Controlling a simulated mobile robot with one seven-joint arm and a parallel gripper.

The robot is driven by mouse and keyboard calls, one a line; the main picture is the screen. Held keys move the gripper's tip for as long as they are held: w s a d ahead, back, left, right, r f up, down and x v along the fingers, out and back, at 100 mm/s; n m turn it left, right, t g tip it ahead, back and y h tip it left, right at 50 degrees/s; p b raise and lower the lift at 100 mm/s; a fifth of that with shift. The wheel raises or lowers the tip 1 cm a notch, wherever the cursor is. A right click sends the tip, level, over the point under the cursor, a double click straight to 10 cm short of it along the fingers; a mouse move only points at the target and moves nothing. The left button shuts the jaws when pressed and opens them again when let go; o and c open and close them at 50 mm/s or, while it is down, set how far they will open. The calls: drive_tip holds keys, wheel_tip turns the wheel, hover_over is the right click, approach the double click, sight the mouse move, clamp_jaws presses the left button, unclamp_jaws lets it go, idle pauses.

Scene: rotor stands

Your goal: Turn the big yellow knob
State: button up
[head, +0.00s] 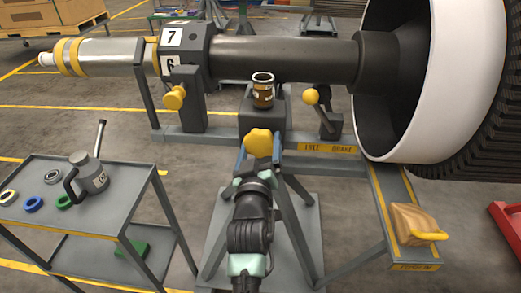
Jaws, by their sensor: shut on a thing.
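The big yellow knob (260,142) is a lobed knob on the front of the dark block in the middle of the rotor stand. My gripper (258,156) comes up from below in the head view. Its blue fingers stand on either side of the knob and are shut on it. The knob's underside and the exact finger contact are partly hidden by my wrist. A smaller yellow knob (174,97) is on the stand to the left. A yellow ball-ended lever (311,96) is to the right.
A brown jar (263,90) stands on the block just above the knob. A grey cart (60,222) with an oil can (90,172) and several rings is at left. The large white-rimmed rotor (445,80) fills the right. A tan bag (415,223) lies on the right ledge.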

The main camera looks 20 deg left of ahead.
drive_tip(key=m+b, duration=0.1)
drive_tip(key=m, duration=0.2)
drive_tip(key=shift+f+m, duration=0.15)
drive_tip(key=shift+m, duration=0.15)
drive_tip(key=shift+m+b, duration=0.5)
drive_tip(key=shift+m, duration=1.2)
drive_tip(key=o, duration=1.1)
drive_tip(key=shift+s, duration=0.15)
drive_tip(key=p+v, duration=0.1)
drive_tip(key=v, duration=1.1)
drive_tip(key=shift+s+d, duration=0.1)
drive_tip(key=shift+s, duration=0.3)
